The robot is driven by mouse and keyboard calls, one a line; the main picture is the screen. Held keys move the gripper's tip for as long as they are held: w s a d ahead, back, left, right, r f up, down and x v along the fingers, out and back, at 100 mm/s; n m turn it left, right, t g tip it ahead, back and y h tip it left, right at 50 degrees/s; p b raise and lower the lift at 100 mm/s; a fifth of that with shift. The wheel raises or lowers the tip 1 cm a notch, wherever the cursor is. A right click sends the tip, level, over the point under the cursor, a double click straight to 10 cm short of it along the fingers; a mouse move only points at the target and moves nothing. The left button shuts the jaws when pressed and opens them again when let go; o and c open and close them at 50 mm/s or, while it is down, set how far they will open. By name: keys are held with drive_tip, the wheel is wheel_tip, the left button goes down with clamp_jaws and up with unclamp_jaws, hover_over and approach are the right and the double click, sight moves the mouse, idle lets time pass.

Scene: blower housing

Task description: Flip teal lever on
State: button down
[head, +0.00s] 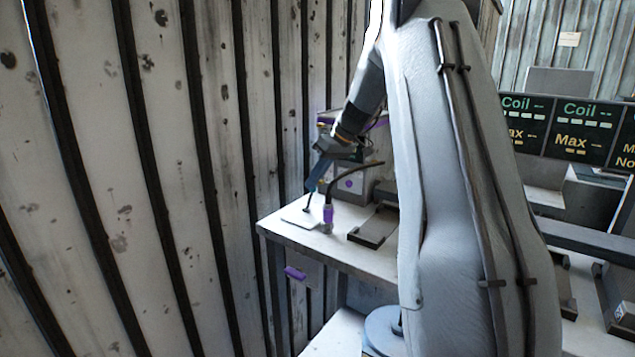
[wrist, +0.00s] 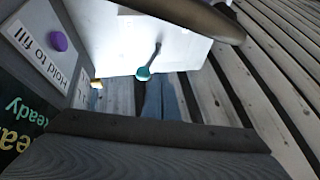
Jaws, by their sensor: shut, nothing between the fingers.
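The teal lever shows in the wrist view as a round teal knob (wrist: 143,74) on a thin dark stem that rises from a white plate (wrist: 115,45). In the head view its dark stem (head: 308,203) stands on the light plate at the bench's left end, and the teal knob is hidden or too small to tell. My gripper (head: 311,188) is shut and empty, pointing down just above the lever. In the wrist view its blue-grey fingers (wrist: 162,90) end close beside the knob, on its right. I cannot tell whether they touch.
A dark curved spout (head: 362,166) with a purple-collared base stands right of the lever. In the wrist view, a purple button (wrist: 58,41) sits beside a "Hold to fill" label. A panelled wall (head: 180,180) is close on the left. A dark tray (head: 375,229) lies to the right.

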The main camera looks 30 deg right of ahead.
drive_tip(key=shift+w+d, duration=0.15)
drive_tip(key=shift+d, duration=0.2)
idle(0.4)
drive_tip(key=v, duration=1.2)
drive_tip(key=shift+w+a, duration=0.1)
